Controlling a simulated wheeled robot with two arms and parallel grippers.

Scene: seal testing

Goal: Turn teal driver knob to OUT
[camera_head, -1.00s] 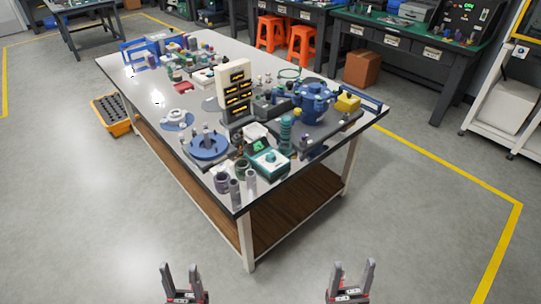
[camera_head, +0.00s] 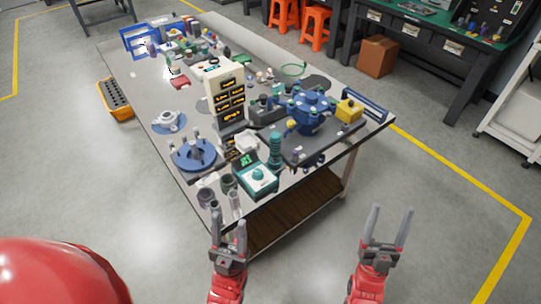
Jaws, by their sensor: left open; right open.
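The teal driver box (camera_head: 256,179) sits at the near corner of the workbench, with a pale round knob (camera_head: 258,174) on its top face. The knob's pointer and the OUT mark are too small to read. My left gripper (camera_head: 229,236) is open and empty, in front of the bench's near corner and below the driver in the picture. My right gripper (camera_head: 388,228) is open and empty over the floor, to the right of the bench's near end. Both grippers are apart from the knob.
Grey cylinders (camera_head: 215,211) stand at the near corner beside the driver. A ribbed teal column (camera_head: 275,150), a blue flanged ring (camera_head: 195,155), a tall cream display panel (camera_head: 228,92) and a blue pump-like body (camera_head: 310,112) crowd the workbench (camera_head: 150,97). The floor in front is clear.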

